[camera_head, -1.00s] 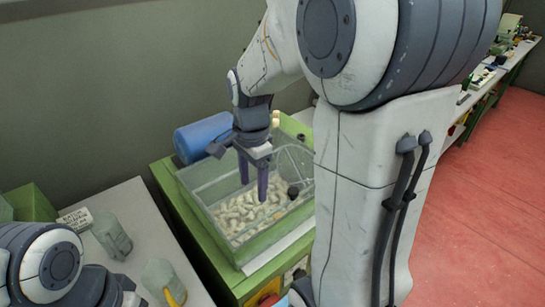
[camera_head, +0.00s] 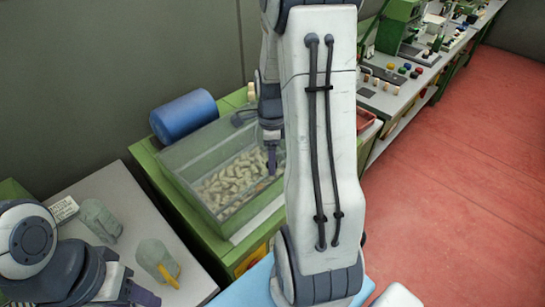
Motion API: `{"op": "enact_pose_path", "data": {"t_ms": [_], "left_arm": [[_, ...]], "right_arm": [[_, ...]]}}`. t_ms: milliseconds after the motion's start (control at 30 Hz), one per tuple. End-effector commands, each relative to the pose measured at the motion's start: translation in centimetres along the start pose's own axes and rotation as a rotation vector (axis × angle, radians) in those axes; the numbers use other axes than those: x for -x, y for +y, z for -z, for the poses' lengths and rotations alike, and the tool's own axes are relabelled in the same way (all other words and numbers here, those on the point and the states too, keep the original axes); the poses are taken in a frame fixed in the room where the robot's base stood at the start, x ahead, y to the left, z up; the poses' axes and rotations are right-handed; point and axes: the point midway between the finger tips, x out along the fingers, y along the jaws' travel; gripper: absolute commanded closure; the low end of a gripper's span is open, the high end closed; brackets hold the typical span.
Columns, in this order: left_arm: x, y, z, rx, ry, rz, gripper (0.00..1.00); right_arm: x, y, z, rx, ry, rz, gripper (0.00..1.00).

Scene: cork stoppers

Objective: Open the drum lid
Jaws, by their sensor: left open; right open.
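A clear-walled box (camera_head: 196,192) full of pale cork stoppers (camera_head: 232,182) sits on the green machine in the middle. I cannot tell whether it is the drum, or make out its lid. My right gripper (camera_head: 272,160) points down over the box's right part, above or among the corks. It is open, seen nearly edge-on, and my own arm hides the box's right end. My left gripper (camera_head: 146,296) is open at the bottom left, low by the grey table, away from the box, and mostly hidden by its own arm.
A blue cylinder (camera_head: 184,116) lies behind the box on the green machine (camera_head: 150,165). Two grey-green items (camera_head: 100,221) stand on the grey table (camera_head: 125,195) at left, one with a yellow part (camera_head: 169,275). A long workbench (camera_head: 400,100) runs to the back right. Red floor at right is clear.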

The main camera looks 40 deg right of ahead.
Motion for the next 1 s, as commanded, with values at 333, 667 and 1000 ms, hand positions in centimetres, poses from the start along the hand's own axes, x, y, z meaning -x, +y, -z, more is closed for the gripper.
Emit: {"op": "enact_pose_path", "data": {"t_ms": [333,667,1000], "left_arm": [[0.10,0.01,0.01,0.000,0.000,0.000,0.50],[0.10,0.01,0.01,0.000,0.000,0.000,0.50],[0.10,0.01,0.01,0.000,0.000,0.000,0.50]], "right_arm": [[-0.85,0.00,-0.03,0.001,0.000,0.001,0.31],[-0.82,0.00,-0.02,0.001,0.000,0.001,1.00],[-0.79,-0.01,-0.02,0.001,0.000,0.001,1.00]]}}
